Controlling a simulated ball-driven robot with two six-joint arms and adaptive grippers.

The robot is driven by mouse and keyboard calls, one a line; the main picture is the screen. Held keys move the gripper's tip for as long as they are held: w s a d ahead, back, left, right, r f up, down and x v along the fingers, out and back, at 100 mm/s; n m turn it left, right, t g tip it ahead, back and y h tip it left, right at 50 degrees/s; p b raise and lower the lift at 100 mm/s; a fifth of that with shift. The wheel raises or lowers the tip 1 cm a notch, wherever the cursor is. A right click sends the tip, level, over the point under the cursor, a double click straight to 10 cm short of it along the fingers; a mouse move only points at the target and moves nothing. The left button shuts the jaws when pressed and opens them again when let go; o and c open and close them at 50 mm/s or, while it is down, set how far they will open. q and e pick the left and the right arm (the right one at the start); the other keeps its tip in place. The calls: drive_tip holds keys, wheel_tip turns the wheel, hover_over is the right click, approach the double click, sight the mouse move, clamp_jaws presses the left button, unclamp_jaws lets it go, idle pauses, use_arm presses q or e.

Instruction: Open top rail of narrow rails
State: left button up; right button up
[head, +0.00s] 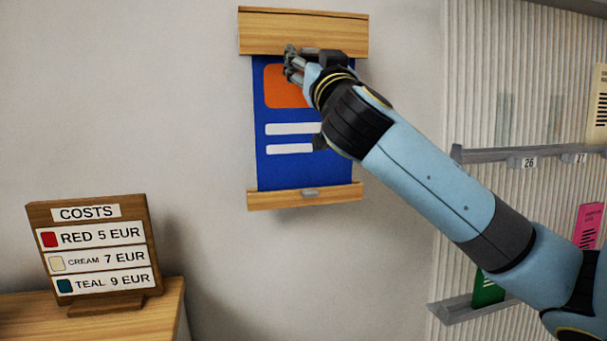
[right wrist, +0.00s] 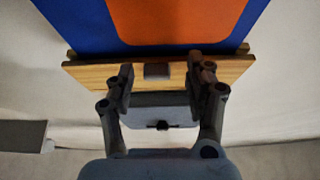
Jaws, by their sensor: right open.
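A blue poster (head: 285,172) with an orange block hangs on the wall between a wooden top rail (head: 303,31) and a wooden bottom rail (head: 280,199). The bottom rail has a small grey tab (head: 310,193). My right gripper (head: 291,63) is at the lower edge of the top rail and partly covers the orange block. In the right wrist view the top rail (right wrist: 87,75) lies across the open fingers (right wrist: 159,83), and a grey tab (right wrist: 157,71) sits between the fingertips. I cannot tell whether they touch it. My left gripper is not in view.
A wooden price sign (head: 102,249) stands on a wooden surface (head: 25,315) at lower left. At right, a ribbed panel (head: 470,85) carries grey ledges (head: 490,153) with cards. The wall left of the poster is clear.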

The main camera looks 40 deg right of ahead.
drive_tip(key=b+v, duration=0.3)
drive_tip(key=v, duration=0.6)
drive_tip(key=w+d+f+n+g+y, duration=0.1)
drive_tip(key=w+f, duration=0.1)
drive_tip(key=f, duration=0.4)
drive_tip(key=w+d+f+n+g, duration=0.1)
drive_tip(key=w+f, duration=0.1)
drive_tip(key=f, duration=0.5)
drive_tip(key=shift+d+f+g+y+b, duration=0.25)
drive_tip(key=shift+f+g+y+b, duration=0.05)
drive_tip(key=shift+y+b, duration=0.1)
drive_tip(key=shift+w, duration=0.1)
